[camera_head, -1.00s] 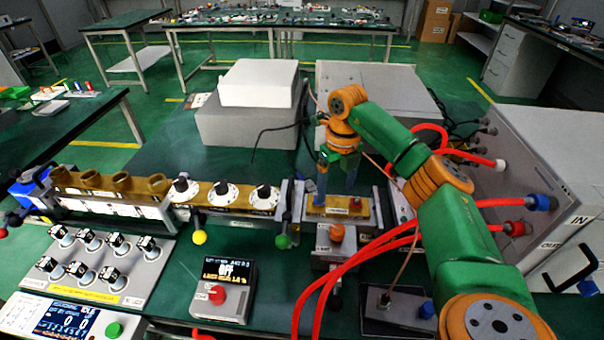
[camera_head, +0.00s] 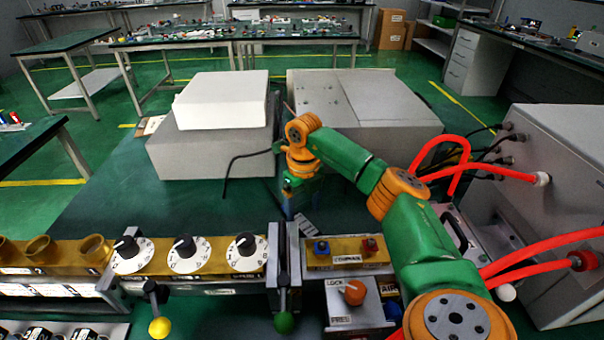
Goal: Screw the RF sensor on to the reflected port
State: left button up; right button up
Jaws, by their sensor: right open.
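My right gripper (camera_head: 289,190), open by its look, is small and dark behind the brass block, on the far side of the bench assembly. Its fingertips are partly hard to make out. The brass waveguide block (camera_head: 345,260) carries a blue-capped port (camera_head: 321,248) and a red-capped port (camera_head: 370,246) on top. Its label is too small to read, so I cannot tell which port is the reflected one. A black cable (camera_head: 240,158) curves over the bench and ends near my right wrist. I cannot make out the RF sensor clearly. My left gripper is out of view.
A white box (camera_head: 222,98) on a grey box (camera_head: 205,150) and a grey cabinet (camera_head: 350,115) stand behind my right gripper. Red hoses (camera_head: 545,250) run to the cabinet at right. A green-knobbed clamp (camera_head: 284,300) stands left of the block. Green bench behind the dials is clear.

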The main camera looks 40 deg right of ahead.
aim_at(304, 224)
jog(key=f, duration=0.4)
jog(key=shift+s+a+f, duration=0.15)
jog(key=shift+s+f, duration=0.1)
grip_shut()
jog(key=shift+w+r, duration=0.1)
